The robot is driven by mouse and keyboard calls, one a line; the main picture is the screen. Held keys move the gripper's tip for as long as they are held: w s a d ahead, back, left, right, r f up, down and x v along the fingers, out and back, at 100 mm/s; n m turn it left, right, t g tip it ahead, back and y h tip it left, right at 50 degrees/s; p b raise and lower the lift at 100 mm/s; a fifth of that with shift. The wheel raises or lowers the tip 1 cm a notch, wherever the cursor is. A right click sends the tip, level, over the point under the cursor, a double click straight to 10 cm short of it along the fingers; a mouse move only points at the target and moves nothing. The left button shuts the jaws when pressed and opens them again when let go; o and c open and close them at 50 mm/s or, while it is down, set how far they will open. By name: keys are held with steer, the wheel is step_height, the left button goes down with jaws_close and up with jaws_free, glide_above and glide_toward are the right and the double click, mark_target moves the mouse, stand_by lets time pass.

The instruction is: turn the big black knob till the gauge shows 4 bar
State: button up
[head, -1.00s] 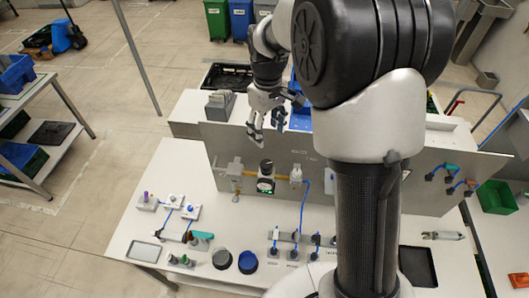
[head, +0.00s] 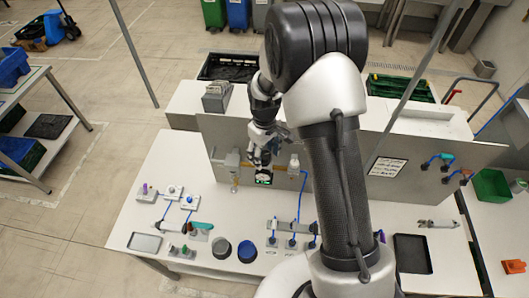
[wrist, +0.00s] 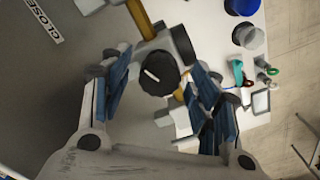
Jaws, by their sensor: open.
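The big black knob (wrist: 158,72) shows in the wrist view with a white pointer line on its face. It sits on a grey block joined to a brass pipe. My gripper (wrist: 154,85) is open, its blue-padded fingers to the left and right of the knob with gaps between. I cannot tell whether the fingertips reach down to the knob's depth. In the head view my gripper (head: 262,154) is in front of the upright panel and hides the knob. The gauge (head: 263,178) shows just below it, dark with a green patch; its reading is too small to make out.
The grey upright panel (head: 225,135) stands behind the white bench (head: 135,210). A white-topped fitting (head: 294,164) with a blue hose is right of the gauge. A brass fitting (head: 234,182) is on its left. Grey and blue cups (head: 247,251) stand near the bench front.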

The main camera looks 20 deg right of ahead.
steer(key=c, duration=1.1)
steer(key=shift+o, duration=0.2)
steer(key=shift+m, duration=0.3)
steer(key=m+b, duration=0.3)
steer(key=m, duration=0.1)
steer(key=shift+f, duration=0.1)
steer(key=m+b, duration=0.1)
steer(key=m, duration=0.5)
steer(key=shift+b, duration=0.4)
steer(key=o, duration=1.1)
steer(key=shift+c, duration=0.2)
